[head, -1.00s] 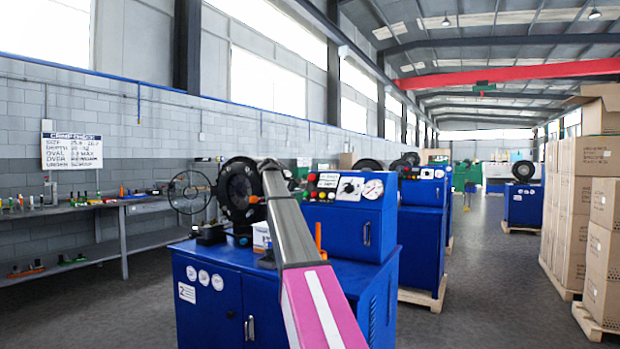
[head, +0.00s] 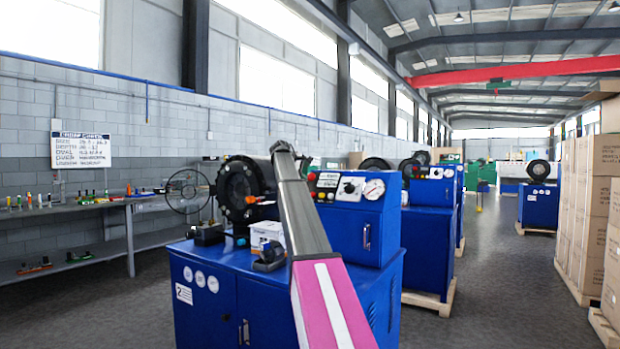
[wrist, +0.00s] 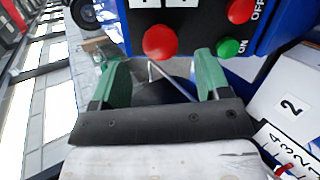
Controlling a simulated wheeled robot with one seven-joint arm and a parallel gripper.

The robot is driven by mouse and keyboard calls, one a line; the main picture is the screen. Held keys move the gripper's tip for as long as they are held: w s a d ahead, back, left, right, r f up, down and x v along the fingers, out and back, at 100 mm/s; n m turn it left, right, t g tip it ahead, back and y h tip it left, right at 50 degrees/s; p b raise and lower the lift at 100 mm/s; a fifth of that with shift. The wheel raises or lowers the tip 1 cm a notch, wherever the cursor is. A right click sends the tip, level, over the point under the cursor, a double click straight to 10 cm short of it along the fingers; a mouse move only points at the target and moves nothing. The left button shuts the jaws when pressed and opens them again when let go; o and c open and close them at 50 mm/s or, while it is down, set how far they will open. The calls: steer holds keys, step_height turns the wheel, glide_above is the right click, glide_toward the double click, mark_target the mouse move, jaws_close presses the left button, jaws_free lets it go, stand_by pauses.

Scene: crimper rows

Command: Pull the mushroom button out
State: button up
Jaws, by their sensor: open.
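The red mushroom button (wrist: 160,42) is on the dark face of a blue control box in the wrist view. In the head view a small red button (head: 312,177) shows at the left of the front machine's panel. My gripper (wrist: 162,66) has green fingers spread apart with nothing between them. The button appears just beyond the fingertips, between them in the picture; I see no contact. A red OFF button (wrist: 240,10) and a green ON button (wrist: 228,47) lie to its right. In the head view my gripper is hidden behind my arm.
The blue machine cabinet (head: 215,300) carries a black round crimping head (head: 243,190), a white box (head: 266,234) and small black parts. A workbench (head: 130,205) lines the left wall. Stacked cartons (head: 590,200) stand right, beyond an open aisle (head: 500,280).

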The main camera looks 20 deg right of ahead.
mark_target(310, 176)
steer(key=x, duration=0.4)
steer(key=shift+w+d+f, duration=0.15)
steer(key=shift+d+f, duration=0.05)
steer(key=shift+d, duration=0.1)
steer(key=c, duration=1.3)
steer(key=shift+s+a+r, duration=0.3)
steer(key=shift+a, duration=0.1)
steer(key=o, duration=1.3)
